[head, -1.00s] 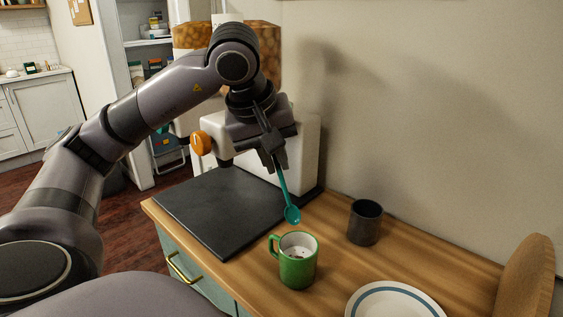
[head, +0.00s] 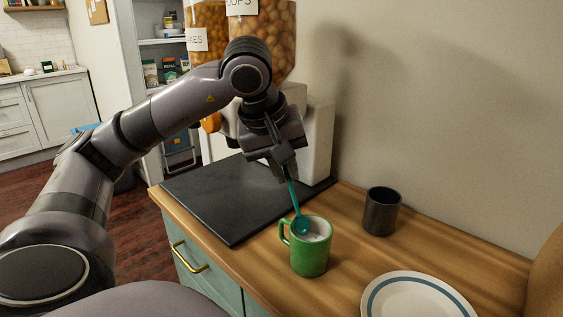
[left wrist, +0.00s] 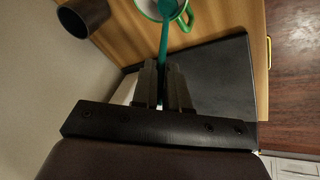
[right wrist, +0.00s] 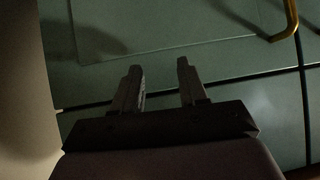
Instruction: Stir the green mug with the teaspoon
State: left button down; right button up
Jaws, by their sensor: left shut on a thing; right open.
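The green mug (head: 309,255) stands upright on the wooden counter, its handle to the left and its inside white. My left gripper (head: 284,160) is above it, shut on the handle of the teal teaspoon (head: 292,194). The spoon points down and its bowl is at the mug's mouth; I cannot tell how deep it sits. In the left wrist view the spoon (left wrist: 163,45) runs from the jaws to the mug (left wrist: 184,14), which is cut off at the top edge. My right gripper (right wrist: 161,75) is open and empty, in front of green cabinet fronts.
A dark cup (head: 381,212) stands right of the mug, near the wall. A white plate with a blue ring (head: 415,300) lies at front right. A black board (head: 225,200) lies left of the mug. A white machine (head: 318,140) and food dispensers (head: 265,45) stand behind.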

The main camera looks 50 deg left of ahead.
aim_at(295, 199)
pick_arm(q)
jog(key=shift+d+f+b, duration=0.25)
jog(key=shift+f+b, duration=0.1)
jog(key=shift+f, duration=0.25)
jog(key=shift+d+f+b, duration=0.2)
jog(key=shift+f+b, duration=0.1)
jog(key=shift+f, duration=0.25)
jog(key=shift+d+f+b, duration=0.25)
jog(key=shift+f+b, duration=0.15)
jog(key=shift+f, duration=0.2)
jog(key=shift+w+d+f+b, duration=0.1)
jog(key=shift+d+f+b, duration=0.05)
jog(key=shift+f+b, duration=0.15)
jog(key=shift+d+f+b, duration=0.15)
jog(key=shift+f, duration=0.25)
jog(key=shift+d, duration=0.1)
